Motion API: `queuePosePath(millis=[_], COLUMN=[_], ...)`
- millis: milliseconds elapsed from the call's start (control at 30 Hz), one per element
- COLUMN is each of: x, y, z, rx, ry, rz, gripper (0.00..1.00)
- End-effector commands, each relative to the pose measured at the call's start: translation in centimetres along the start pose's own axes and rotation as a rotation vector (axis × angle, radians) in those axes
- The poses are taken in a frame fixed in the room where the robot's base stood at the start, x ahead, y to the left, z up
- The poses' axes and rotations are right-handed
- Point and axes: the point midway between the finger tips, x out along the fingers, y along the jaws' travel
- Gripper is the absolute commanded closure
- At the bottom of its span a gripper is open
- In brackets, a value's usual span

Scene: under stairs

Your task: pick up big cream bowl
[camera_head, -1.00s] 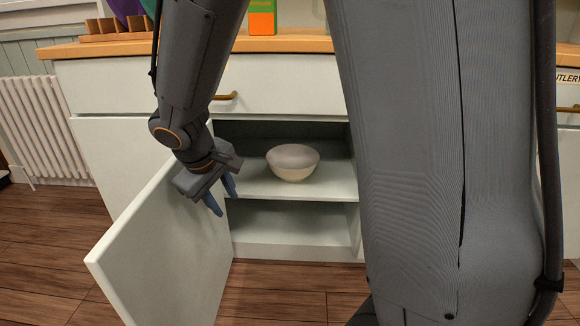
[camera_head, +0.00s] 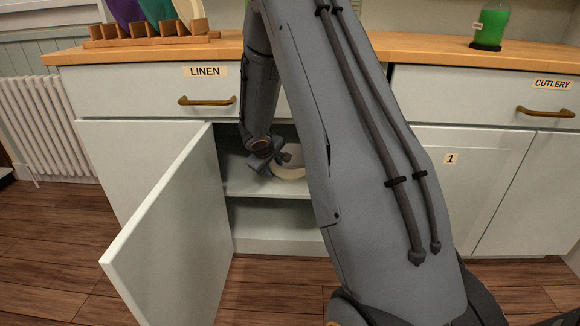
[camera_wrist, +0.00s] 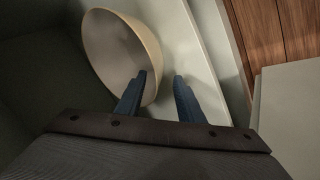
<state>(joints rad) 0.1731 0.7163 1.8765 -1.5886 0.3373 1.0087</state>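The big cream bowl (camera_head: 290,174) stands upright on the upper shelf (camera_head: 240,186) of the open cabinet. In the head view my gripper (camera_head: 280,161) is at the bowl's left side and my arm hides much of the bowl. In the wrist view the bowl (camera_wrist: 112,48) is at the upper left. My gripper (camera_wrist: 161,75) is open there, its two blue fingers apart. The left finger overlaps the bowl's near rim and the right finger is outside the bowl. I cannot tell whether either finger touches it.
The open cabinet door (camera_head: 170,235) stands out at the left of the opening. The LINEN drawer (camera_head: 150,92) is shut above it, under the wooden counter (camera_head: 390,50). The lower shelf (camera_head: 265,235) looks empty where it shows.

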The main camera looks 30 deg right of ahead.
Motion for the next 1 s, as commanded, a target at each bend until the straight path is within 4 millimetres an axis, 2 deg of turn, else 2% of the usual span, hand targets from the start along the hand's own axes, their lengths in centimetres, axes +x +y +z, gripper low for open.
queuePosePath(millis=[167,433,700,900,1000], x=[1.4,5.1,5.4,5.4,5.4], y=[0.0,0.1,0.2,0.2,0.2], z=[-0.1,-0.2,-0.2,-0.2,-0.2], rx=[-0.001,-0.002,-0.001,-0.001,-0.001], ry=[0.0,-0.001,0.0,0.0,0.0], rz=[0.001,0.0,0.0,0.0,0.001], gripper=[0.66,0.66,0.66,0.99,1.0])
